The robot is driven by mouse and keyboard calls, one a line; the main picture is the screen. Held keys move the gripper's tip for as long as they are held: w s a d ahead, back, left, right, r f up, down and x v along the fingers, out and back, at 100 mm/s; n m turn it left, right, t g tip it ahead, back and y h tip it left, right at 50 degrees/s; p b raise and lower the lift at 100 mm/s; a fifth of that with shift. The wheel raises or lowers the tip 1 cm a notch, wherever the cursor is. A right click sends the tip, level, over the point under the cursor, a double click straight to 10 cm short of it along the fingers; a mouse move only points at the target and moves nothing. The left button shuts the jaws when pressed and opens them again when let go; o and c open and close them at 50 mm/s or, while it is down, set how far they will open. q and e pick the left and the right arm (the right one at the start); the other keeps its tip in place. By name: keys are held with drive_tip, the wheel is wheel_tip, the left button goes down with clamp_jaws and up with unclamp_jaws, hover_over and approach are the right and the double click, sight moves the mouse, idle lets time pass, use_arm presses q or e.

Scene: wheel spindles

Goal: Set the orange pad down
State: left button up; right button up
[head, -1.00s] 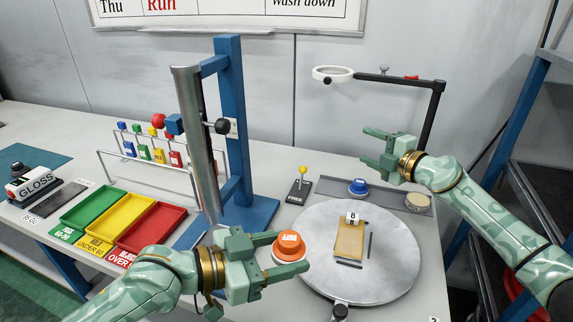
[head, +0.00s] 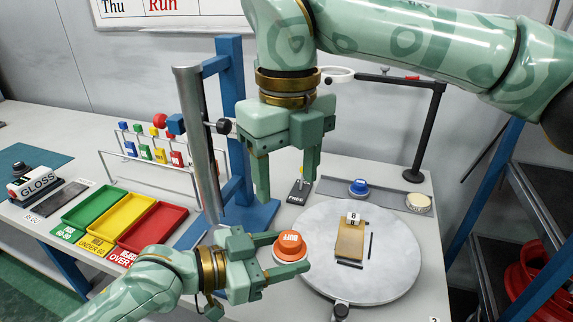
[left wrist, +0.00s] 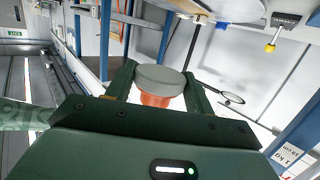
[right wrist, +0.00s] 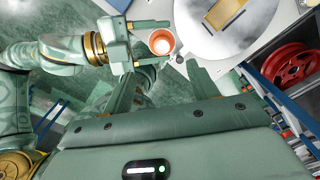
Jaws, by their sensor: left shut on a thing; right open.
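The orange pad (head: 290,245) is a round orange knob with dark lettering on a pale disc base. My left gripper (head: 283,254) is shut on it, holding it at the near left edge of the grey round turntable (head: 390,278). In the left wrist view the pad (left wrist: 158,90) sits between the fingers, its grey base showing. My right gripper (head: 288,190) is open and empty, fingers pointing down, above and behind the pad. The right wrist view also shows the pad (right wrist: 162,42) near its open fingers. Whether the pad touches the turntable is unclear.
A blue pad (head: 358,187) and a cream pad (head: 418,202) stand on a grey strip behind the turntable. A tan block (head: 350,240) lies on the turntable. A blue stand (head: 232,130), red tray (head: 152,228) and magnifier post (head: 428,130) stand around it.

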sight(287, 237)
wheel_tip(287, 237, down, 11)
drive_tip(key=shift+f, duration=0.15)
drive_tip(key=c, duration=1.1)
use_arm(q)
drive_tip(key=o, duration=1)
drive_tip(key=shift+c, duration=0.2)
use_arm(e)
drive_tip(key=shift+c, duration=0.2)
use_arm(q)
drive_tip(key=shift+o, duration=0.4)
drive_tip(key=shift+a, duration=0.1)
